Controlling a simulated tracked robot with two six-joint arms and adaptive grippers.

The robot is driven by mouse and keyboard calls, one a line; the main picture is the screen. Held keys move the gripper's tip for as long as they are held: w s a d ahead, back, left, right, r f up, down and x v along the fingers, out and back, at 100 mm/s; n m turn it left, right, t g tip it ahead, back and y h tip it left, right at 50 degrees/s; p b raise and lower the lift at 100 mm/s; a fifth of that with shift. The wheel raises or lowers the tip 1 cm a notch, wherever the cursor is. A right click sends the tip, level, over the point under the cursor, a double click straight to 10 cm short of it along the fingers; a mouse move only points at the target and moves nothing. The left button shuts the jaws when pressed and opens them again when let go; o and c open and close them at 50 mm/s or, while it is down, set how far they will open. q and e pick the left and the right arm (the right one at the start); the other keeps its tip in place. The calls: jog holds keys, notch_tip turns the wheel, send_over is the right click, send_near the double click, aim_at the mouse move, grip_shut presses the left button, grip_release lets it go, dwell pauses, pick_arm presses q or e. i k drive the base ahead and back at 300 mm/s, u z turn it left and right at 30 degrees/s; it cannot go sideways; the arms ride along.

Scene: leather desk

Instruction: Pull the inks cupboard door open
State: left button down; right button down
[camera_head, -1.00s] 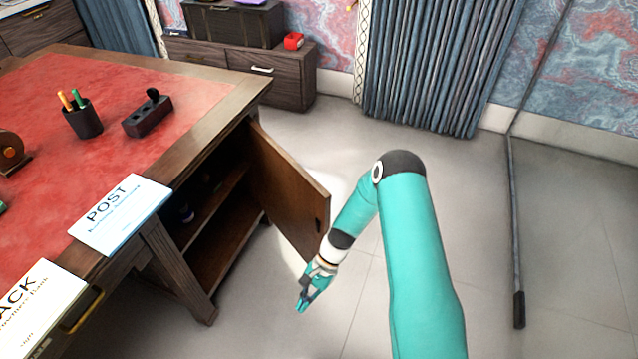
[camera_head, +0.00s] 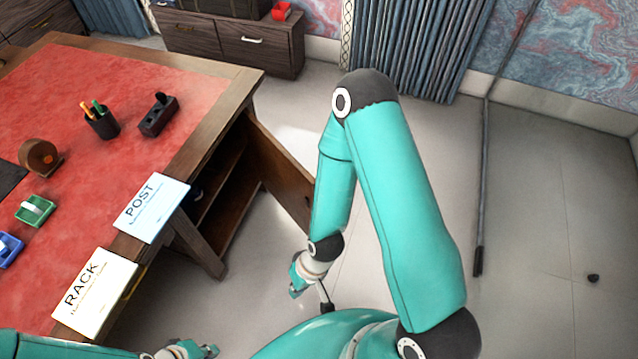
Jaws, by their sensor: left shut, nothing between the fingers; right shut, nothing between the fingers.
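The cupboard door (camera_head: 272,160) in the desk's side stands swung open, with dark shelves (camera_head: 225,185) showing inside the cupboard. My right arm covers the door's outer edge. My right gripper (camera_head: 295,289) is shut and empty, low in front of the door and apart from the part of it I can see. My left gripper (camera_head: 208,351) is shut and empty at the bottom edge of the view, in front of the desk. The door's handle is hidden behind my arm.
The red-topped desk (camera_head: 95,68) bears a POST card (camera_head: 152,208), a RACK card (camera_head: 92,291), a pen cup (camera_head: 101,122) and a dark stamp block (camera_head: 158,116). A small dark object (camera_head: 592,278) lies on open floor.

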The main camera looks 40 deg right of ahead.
aim_at(283, 177)
jog(key=u, duration=0.4)
jog(key=i, duration=0.15)
jog(key=z, duration=2)
jog(key=i, duration=0.75)
jog(key=u, duration=3.95)
jog(key=k, duration=0.15)
jog(key=z, duration=2)
